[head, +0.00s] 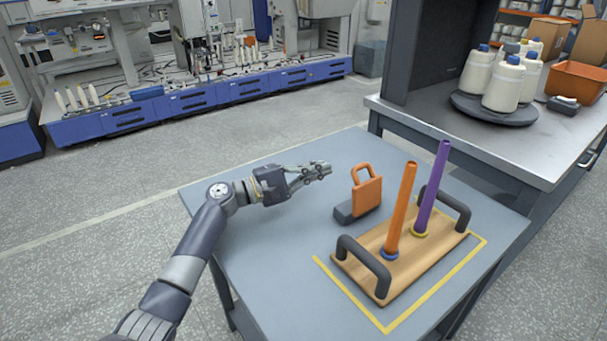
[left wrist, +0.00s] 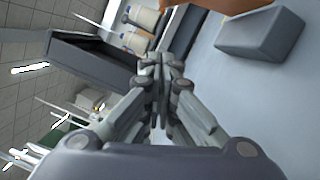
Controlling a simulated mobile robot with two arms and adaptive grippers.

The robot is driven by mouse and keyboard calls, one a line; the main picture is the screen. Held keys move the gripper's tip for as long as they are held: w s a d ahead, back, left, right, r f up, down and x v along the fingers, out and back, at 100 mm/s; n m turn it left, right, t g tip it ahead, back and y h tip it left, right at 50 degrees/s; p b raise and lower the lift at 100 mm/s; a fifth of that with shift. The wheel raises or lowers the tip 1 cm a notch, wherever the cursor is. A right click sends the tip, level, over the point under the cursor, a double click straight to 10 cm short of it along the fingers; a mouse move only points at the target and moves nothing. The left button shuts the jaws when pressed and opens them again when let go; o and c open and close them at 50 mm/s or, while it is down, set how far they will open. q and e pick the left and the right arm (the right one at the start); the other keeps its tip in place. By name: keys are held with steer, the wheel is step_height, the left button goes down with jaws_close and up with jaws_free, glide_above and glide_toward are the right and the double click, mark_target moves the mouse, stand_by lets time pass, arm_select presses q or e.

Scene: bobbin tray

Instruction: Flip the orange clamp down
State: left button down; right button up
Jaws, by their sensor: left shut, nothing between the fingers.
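The orange clamp (head: 367,192) stands upright on its dark grey base (head: 349,212) on the table, with a loop handle at its top. In the left wrist view the grey base (left wrist: 262,36) shows at the upper right, and only the lower edge of the orange clamp (left wrist: 228,5) shows at the top. My left gripper (head: 328,169) is shut and empty, just left of the clamp at about the height of its handle and apart from it. In the left wrist view its fingertips (left wrist: 161,62) are together. My right gripper is not in view.
A wooden tray (head: 367,268) with two dark handles stands right of the clamp, inside a yellow outline. It bears an orange rod (head: 401,208) and a purple rod (head: 433,188). The table (head: 262,240) is clear at front left. A metal bench (head: 460,130) with white bottles stands behind.

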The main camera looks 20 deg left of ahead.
mark_target(363, 187)
arm_select(q)
steer(key=d, duration=0.2)
steer(key=d+r+p, duration=0.1)
steer(key=d, duration=0.2)
steer(key=shift+w+d+r, duration=0.1)
steer(key=shift+d+r, duration=0.2)
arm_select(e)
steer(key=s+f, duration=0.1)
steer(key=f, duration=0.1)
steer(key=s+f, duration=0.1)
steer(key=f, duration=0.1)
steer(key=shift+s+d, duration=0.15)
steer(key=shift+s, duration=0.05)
arm_select(q)
steer(key=shift+r, duration=0.15)
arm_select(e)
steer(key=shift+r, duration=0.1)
